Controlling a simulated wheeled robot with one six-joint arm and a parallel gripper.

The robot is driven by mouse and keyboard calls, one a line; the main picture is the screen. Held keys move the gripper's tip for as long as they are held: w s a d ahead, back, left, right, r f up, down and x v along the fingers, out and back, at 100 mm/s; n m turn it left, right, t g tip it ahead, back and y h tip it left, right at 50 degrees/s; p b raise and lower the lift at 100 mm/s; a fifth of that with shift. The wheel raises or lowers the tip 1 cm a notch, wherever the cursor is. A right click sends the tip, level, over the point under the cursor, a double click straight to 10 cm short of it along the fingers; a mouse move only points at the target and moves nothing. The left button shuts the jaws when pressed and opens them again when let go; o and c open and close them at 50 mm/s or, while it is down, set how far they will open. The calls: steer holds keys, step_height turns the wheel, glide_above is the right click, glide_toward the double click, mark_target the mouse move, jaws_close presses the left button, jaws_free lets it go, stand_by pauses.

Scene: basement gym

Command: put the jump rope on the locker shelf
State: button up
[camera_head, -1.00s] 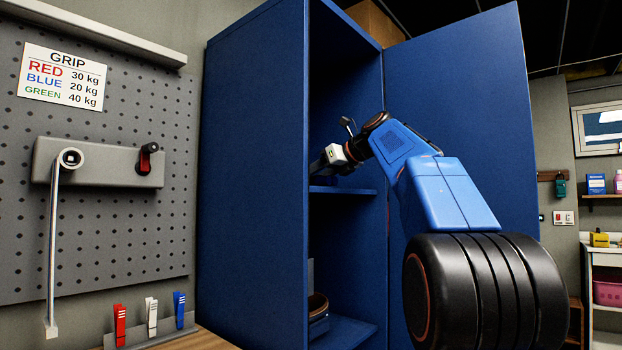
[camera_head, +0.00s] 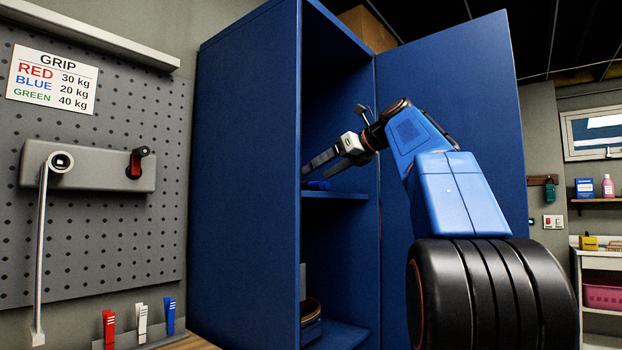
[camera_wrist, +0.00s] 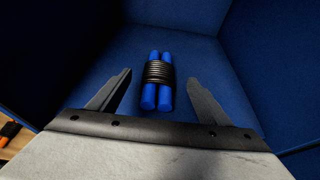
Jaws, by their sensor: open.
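The jump rope (camera_wrist: 159,76) has two blue handles with black cord wound around them. In the wrist view it lies on the blue locker shelf (camera_wrist: 205,62), between and beyond my fingertips. A small blue part of the rope (camera_head: 318,185) shows on the shelf (camera_head: 345,194) in the head view. My gripper (camera_wrist: 160,83) is open, with a finger on each side of the rope and a visible gap to each. In the head view my gripper (camera_head: 312,165) reaches into the open blue locker (camera_head: 245,180), above the shelf; the locker's side wall hides part of it.
A brown round item (camera_head: 311,312) sits in the lower compartment. A pegboard (camera_head: 100,230) and red, white and blue clips (camera_head: 142,320) are at left. A cardboard box (camera_head: 368,28) sits at the locker's top.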

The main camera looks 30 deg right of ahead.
steer(key=shift+v, duration=2.15)
